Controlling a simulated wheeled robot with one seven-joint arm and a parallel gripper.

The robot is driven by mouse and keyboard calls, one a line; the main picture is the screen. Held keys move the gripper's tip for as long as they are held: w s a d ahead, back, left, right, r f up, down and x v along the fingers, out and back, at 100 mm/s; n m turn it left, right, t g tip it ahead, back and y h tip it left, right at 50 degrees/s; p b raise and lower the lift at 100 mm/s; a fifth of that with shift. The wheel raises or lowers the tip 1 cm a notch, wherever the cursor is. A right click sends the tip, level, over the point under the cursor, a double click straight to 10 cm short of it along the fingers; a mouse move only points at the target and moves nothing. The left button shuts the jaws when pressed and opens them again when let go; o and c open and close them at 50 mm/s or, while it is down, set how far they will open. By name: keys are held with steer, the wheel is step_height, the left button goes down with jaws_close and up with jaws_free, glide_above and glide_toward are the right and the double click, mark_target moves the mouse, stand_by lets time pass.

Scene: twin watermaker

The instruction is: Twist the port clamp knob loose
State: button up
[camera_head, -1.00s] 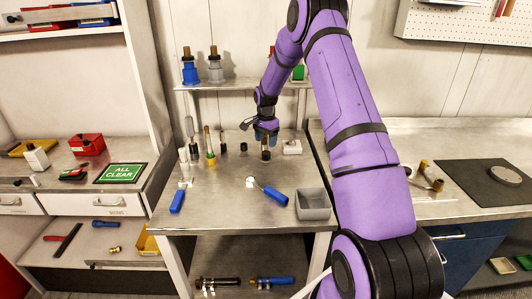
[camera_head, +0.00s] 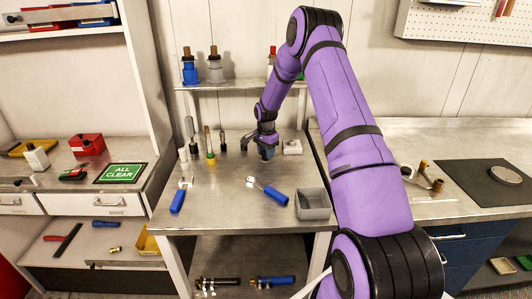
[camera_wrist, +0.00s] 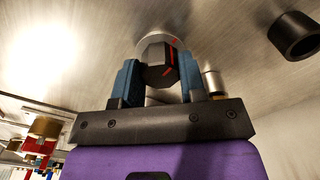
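A dark faceted knob (camera_wrist: 160,66) with red marks stands in front of a round pale base (camera_wrist: 152,43) in the wrist view. I take it to be the port clamp knob.
A dark hollow cylinder (camera_wrist: 295,35) stands near the knob in the wrist view. In the head view a pale block (camera_head: 292,147) is right of my gripper, and upright tools (camera_head: 208,143) are to its left. A blue-handled tool (camera_head: 275,195) and a grey bin (camera_head: 313,204) are in front.

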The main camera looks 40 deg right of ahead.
steer(key=shift+n, duration=0.4)
steer(key=n, duration=0.3)
steer(key=shift+n, duration=0.4)
steer(key=n, duration=0.4)
steer(key=shift+n, duration=0.3)
steer(key=n, duration=0.4)
steer(key=shift+d, duration=0.1)
steer(key=n, duration=0.4)
steer(key=shift+n, duration=0.3)
steer(key=o, duration=0.9)
steer(key=shift+o, duration=0.2)
